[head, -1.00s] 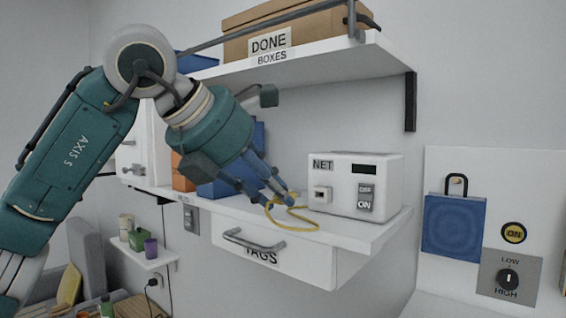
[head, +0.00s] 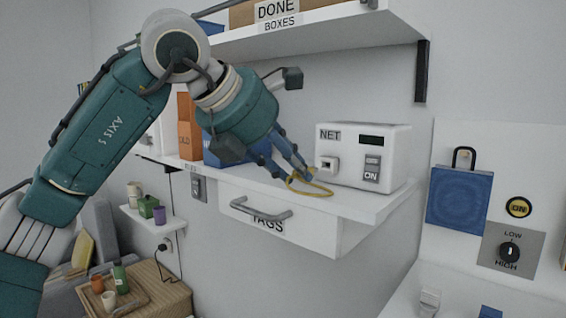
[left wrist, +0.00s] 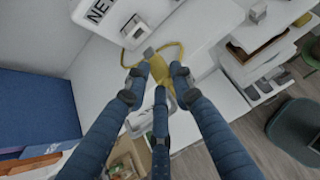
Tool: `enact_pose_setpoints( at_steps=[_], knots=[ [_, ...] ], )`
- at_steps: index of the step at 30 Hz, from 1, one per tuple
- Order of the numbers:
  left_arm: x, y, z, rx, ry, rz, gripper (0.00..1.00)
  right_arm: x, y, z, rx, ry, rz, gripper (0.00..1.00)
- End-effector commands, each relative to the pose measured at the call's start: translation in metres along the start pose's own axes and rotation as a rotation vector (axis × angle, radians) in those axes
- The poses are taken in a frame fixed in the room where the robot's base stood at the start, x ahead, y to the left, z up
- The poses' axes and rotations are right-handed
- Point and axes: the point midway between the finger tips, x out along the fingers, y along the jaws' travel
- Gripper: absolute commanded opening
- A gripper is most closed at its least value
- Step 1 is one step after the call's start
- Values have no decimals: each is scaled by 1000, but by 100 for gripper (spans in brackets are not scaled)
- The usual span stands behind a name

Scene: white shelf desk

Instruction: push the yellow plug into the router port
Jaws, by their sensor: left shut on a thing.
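A yellow cable (head: 318,193) loops from the plug over the shelf. In the left wrist view the plug (left wrist: 158,68) sits between the fingertips, its grey tip pointing up toward the port (left wrist: 135,28). The tip and port look apart there. My right gripper is not in view.
The TAGS drawer (head: 250,216) with its handle is below the shelf. Blue and orange boxes (head: 189,130) stand behind my left arm. An upper shelf (head: 330,48) with a DONE box hangs above. Shelf space right of the router is narrow.

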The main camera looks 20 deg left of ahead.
Motion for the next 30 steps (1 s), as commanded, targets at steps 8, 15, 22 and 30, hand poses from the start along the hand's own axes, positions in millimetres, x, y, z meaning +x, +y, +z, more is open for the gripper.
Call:
enact_pose_setpoints(
  at_steps=[8,15,22,30],
  knots=[
    [14,3,13,1,0,-1,5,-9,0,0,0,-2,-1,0],
    [17,3,14,1,-1,-1,5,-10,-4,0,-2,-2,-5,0],
    [17,3,14,1,-1,0,5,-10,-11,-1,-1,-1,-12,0],
    [17,2,15,22,-1,-1,5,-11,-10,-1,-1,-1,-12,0]
  ],
)
